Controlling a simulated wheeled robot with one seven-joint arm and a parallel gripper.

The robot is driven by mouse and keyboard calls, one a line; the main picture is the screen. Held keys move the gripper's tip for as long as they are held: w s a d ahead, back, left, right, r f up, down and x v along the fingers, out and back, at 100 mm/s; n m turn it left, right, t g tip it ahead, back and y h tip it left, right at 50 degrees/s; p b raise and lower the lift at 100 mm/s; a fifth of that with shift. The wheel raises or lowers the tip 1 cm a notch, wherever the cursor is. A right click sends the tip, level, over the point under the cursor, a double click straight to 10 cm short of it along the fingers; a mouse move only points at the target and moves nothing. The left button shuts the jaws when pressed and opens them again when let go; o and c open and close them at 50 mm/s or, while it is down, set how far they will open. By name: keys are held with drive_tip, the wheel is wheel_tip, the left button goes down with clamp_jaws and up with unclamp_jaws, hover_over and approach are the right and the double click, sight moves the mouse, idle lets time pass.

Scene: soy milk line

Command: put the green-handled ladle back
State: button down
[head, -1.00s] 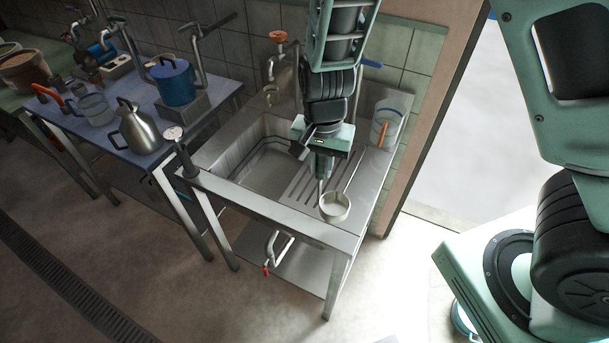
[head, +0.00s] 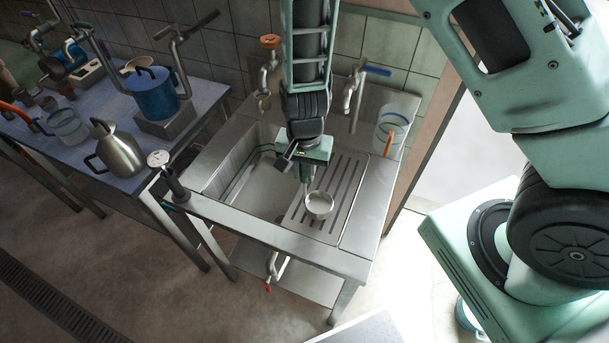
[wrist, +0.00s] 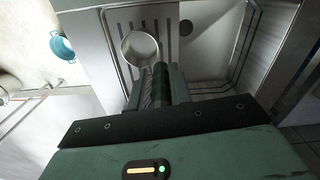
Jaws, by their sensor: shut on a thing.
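My gripper (head: 306,172) is shut on the green-handled ladle. The ladle's round metal bowl (head: 319,205) hangs below it, over the sink's ribbed drainboard near the basin edge. In the wrist view the ladle's bowl (wrist: 140,48) shows ahead of the fingers, and its dark green handle (wrist: 161,78) lies between them. My gripper's body hides part of the handle. I cannot tell whether the bowl touches the drainboard. The steel sink unit (head: 285,238) has its basin (head: 262,190) left of the drainboard.
A clear container (head: 392,128) with an orange-handled tool stands at the sink's back right. Taps (head: 268,75) rise along the back. The left table holds a steel jug (head: 118,152) and a blue pot (head: 155,92). The drainboard is otherwise clear.

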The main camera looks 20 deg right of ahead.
sight(304, 183)
drive_tip(key=shift+f, duration=1.35)
drive_tip(key=shift+f, duration=0.15)
drive_tip(key=c, duration=1.3)
unclamp_jaws()
